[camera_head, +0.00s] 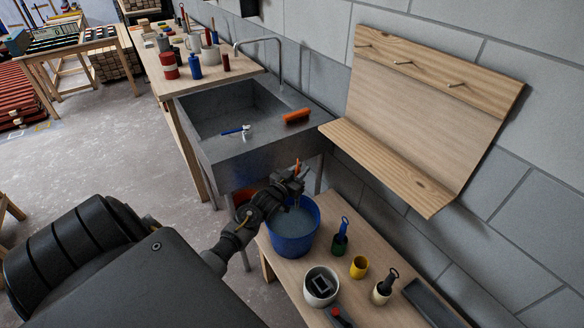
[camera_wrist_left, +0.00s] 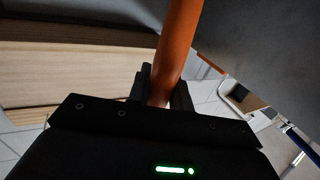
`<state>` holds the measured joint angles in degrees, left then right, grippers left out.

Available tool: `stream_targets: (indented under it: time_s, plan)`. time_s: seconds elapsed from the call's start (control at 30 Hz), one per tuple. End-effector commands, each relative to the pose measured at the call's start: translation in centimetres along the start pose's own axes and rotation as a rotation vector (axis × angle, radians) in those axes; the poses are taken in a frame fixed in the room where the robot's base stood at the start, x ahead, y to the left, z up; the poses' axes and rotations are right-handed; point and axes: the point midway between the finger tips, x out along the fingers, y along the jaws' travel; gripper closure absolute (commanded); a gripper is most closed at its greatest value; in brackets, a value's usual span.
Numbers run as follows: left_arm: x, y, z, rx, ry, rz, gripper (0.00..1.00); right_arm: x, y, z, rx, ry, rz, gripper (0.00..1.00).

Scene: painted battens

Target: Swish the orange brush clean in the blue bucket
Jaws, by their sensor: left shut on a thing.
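The blue bucket (camera_head: 291,240) stands on a low wooden bench and holds greyish liquid. My left gripper (camera_head: 292,177) is over the bucket's far rim, shut on the orange brush (camera_head: 298,167). Only a short upper piece of the brush's orange handle shows above the gripper in the head view. In the left wrist view the orange handle (camera_wrist_left: 179,45) rises from between the fingers (camera_wrist_left: 162,88). The brush's bristle end is hidden, and I cannot tell whether it touches the liquid. My right gripper is not in view.
The bench (camera_head: 390,312) also carries a white pot (camera_head: 321,286), a yellow cup (camera_head: 359,267), brushes standing in small jars and a dark tray (camera_head: 430,302). A grey sink (camera_head: 240,150) stands behind the bucket. A wooden rack with pegs (camera_head: 420,110) is on the wall at right.

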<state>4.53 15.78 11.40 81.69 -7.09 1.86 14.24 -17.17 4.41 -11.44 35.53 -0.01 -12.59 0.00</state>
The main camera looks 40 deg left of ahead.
Motion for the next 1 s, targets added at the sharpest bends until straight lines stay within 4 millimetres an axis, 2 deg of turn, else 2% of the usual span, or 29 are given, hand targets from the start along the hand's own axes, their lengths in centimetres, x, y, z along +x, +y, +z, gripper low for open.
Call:
stream_targets:
  time_s: [0.03,0.1,0.37,1.0]
  plan:
    - [0.0,0.0,-1.0,0.001,0.001,0.0,1.0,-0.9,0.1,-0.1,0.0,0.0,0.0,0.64]
    - [0.0,0.0,-1.9,0.001,0.001,0.0,1.0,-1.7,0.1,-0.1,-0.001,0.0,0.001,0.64]
    - [0.0,0.0,-4.3,0.0,0.001,0.0,1.0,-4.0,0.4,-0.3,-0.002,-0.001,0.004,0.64]
    - [0.0,0.0,-4.3,0.0,0.001,0.0,1.0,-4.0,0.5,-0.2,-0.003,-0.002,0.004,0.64]
